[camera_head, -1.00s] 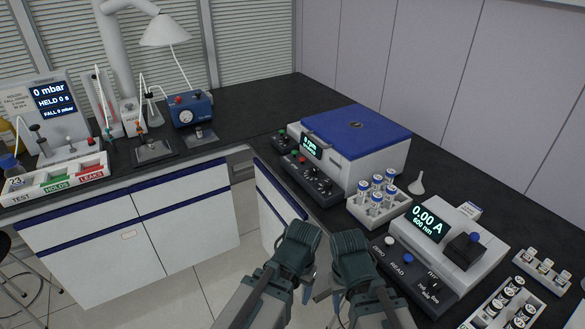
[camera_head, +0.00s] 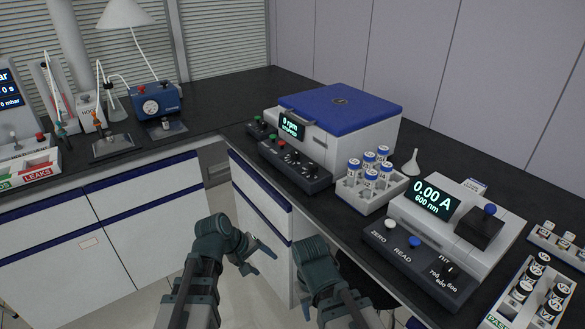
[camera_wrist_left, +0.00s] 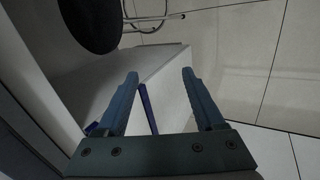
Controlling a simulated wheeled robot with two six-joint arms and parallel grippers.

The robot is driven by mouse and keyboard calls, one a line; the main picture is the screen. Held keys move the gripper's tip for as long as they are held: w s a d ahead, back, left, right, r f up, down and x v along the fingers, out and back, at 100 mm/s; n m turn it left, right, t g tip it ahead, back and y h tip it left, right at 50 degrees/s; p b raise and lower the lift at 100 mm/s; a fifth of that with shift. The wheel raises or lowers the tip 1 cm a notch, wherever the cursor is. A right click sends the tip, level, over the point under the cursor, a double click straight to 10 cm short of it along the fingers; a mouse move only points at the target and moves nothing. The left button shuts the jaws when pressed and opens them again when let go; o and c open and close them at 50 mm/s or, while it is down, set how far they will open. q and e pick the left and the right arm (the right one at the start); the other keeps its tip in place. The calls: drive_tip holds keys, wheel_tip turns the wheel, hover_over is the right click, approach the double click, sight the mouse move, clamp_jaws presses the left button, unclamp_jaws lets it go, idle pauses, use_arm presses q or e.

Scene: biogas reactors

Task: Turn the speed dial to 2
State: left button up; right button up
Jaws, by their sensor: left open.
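The white centrifuge (camera_head: 350,140) with a blue lid stands on the black bench, its display (camera_head: 292,126) showing "0 rpm". Its dark control panel (camera_head: 290,160) carries coloured buttons and black dials (camera_head: 312,171); their labels and pointer settings are too small to read. My left gripper (camera_head: 258,254) is open and empty, low in front of the bench and apart from the panel. In the left wrist view its two fingers (camera_wrist_left: 160,80) are spread, with a white cabinet and floor behind. My right gripper (camera_head: 303,290) is beside it; its fingers are hard to make out.
A rack of blue-capped tubes (camera_head: 355,190) and a photometer (camera_head: 465,220) reading "0.00 A" stand right of the centrifuge. A blue gauge box (camera_head: 154,102) is on the left bench. The bench edge lies above my grippers.

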use_arm(q)
drive_tip(key=w+d+r+n+t+h, duration=0.1)
drive_tip(key=w+r+n+t+h, duration=0.1)
drive_tip(key=w+r+n, duration=0.2)
drive_tip(key=w+d+r+n+t+h, duration=0.1)
drive_tip(key=w+r+n+t+h, duration=0.1)
drive_tip(key=w+r+n, duration=0.3)
drive_tip(key=w+r+n+t+h, duration=0.2)
drive_tip(key=w+r+n+t, duration=0.1)
drive_tip(key=n, duration=0.3)
drive_tip(key=shift+w+d+r, duration=0.4)
drive_tip(key=shift+w+r, duration=0.3)
drive_tip(key=shift+w, duration=0.05)
drive_tip(key=n+t, duration=0.3)
drive_tip(key=n, duration=0.4)
approach(292, 156)
drive_tip(key=shift+h, duration=0.4)
drive_tip(key=x, duration=1.1)
drive_tip(key=shift+w+f, duration=0.3)
drive_tip(key=shift+w, duration=0.1)
clamp_jaws()
